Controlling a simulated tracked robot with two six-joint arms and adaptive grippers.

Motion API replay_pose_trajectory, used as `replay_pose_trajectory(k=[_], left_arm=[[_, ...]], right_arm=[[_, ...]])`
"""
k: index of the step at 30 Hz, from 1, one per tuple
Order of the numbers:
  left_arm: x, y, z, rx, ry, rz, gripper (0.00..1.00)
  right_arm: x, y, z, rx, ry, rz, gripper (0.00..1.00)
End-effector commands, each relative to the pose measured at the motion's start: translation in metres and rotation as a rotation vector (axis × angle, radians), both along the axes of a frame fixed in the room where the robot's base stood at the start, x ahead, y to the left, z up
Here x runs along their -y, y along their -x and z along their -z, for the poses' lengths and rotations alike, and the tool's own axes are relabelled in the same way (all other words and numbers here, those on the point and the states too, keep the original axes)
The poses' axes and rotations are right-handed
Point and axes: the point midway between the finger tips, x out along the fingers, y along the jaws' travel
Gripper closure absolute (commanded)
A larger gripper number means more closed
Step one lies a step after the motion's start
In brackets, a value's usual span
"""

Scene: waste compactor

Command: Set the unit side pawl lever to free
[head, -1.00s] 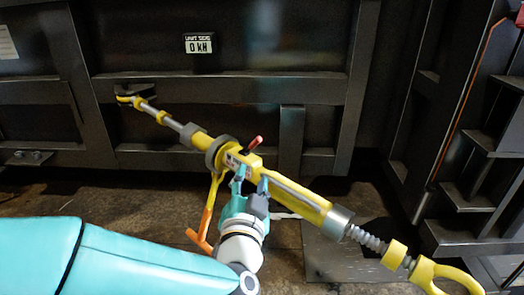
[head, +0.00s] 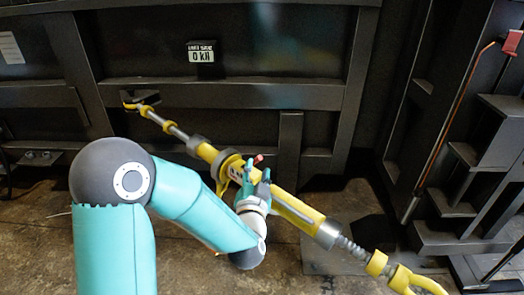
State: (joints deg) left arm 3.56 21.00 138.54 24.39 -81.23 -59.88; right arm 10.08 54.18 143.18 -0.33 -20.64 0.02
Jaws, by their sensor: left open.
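A yellow turnbuckle-like tensioner (head: 297,211) runs diagonally from the dark wall at upper left to a yellow hook (head: 415,283) at lower right. A small red-tipped lever (head: 258,159), which looks like the pawl lever, sticks up from its middle housing. My left gripper (head: 256,175) is open, its teal fingers apart over the housing just below the red tip. I cannot tell whether a finger touches the lever. The fingers and wrist hide part of the housing, including the lever's base. My right gripper is not in view.
A small display (head: 202,52) on the wall reads "UNIT SIDE 0 kN". Dark steel ribs (head: 230,95) cross the wall behind the tensioner. At right stands a dark frame with step-like brackets (head: 487,130) and a red-handled rod (head: 512,42). Brown floor lies below.

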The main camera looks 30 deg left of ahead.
Motion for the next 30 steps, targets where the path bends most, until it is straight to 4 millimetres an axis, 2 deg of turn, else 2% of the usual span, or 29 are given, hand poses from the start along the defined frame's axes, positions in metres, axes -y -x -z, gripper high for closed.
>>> replay_pose_trajectory(k=[3,9,15,22,30], left_arm=[[-0.012,-0.021,0.004,-0.001,0.001,-0.001,0.59],[-0.025,-0.045,0.004,-0.002,0.000,0.001,0.59],[-0.030,-0.054,0.003,-0.002,0.000,0.001,0.59],[-0.030,-0.054,0.003,-0.004,0.000,0.003,0.59],[-0.029,-0.054,0.003,-0.004,0.000,0.004,1.00]], right_arm=[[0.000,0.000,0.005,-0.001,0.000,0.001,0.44],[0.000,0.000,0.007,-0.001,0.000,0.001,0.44],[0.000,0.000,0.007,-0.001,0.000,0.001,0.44],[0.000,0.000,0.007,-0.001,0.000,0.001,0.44],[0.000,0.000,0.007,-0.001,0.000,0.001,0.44]])
